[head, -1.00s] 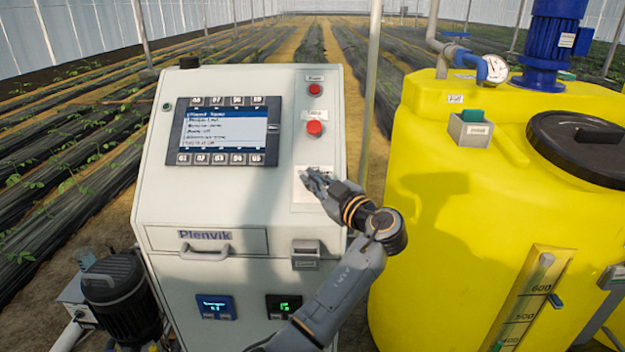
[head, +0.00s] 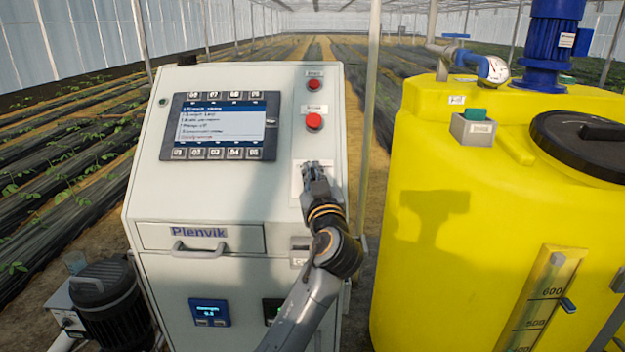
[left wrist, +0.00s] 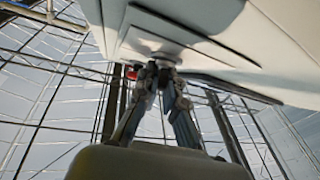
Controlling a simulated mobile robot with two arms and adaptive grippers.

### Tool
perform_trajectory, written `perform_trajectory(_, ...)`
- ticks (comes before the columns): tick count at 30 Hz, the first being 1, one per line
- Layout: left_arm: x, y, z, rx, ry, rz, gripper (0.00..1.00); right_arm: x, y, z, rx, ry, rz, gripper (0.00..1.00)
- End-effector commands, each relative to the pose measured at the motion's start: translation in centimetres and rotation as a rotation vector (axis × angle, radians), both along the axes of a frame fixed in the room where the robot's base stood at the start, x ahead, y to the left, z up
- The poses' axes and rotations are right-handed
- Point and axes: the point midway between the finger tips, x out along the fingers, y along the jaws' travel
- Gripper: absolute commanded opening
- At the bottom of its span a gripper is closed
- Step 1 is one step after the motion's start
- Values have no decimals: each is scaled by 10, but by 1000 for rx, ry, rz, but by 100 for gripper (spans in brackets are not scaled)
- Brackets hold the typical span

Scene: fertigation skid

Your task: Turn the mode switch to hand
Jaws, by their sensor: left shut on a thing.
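The mode switch is hidden behind my gripper; only its pale plate (head: 297,184) shows on the sloped front of the white cabinet, below two red buttons. My left gripper (head: 310,168) is at this plate, its fingers pointing up along the panel. In the left wrist view the fingertips (left wrist: 163,66) come together against the pale panel, around a small part that I take to be the switch knob. The gripper is shut on it. The knob's pointer and the label words cannot be read. My right gripper is not in view.
The lower red button (head: 314,122) and upper red button (head: 314,84) sit just above the gripper. A display (head: 222,125) is to the left, a drawer handle (head: 199,248) lower left. A yellow tank (head: 430,270) stands right of the cabinet, beyond a narrow gap.

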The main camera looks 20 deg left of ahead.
Motion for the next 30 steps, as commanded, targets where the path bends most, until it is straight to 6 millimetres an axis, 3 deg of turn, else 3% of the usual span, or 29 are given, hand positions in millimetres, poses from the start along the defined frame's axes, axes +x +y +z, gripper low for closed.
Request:
perform_trajectory(12, 0, 1, 2, 124, 37, -142, 0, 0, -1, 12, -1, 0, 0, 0)
perform_trajectory(28, 1, 0, 1, 141, 42, -163, 0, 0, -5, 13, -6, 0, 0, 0)
perform_trajectory(30, 1, 0, 1, 141, 42, -163, 18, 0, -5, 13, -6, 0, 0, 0)
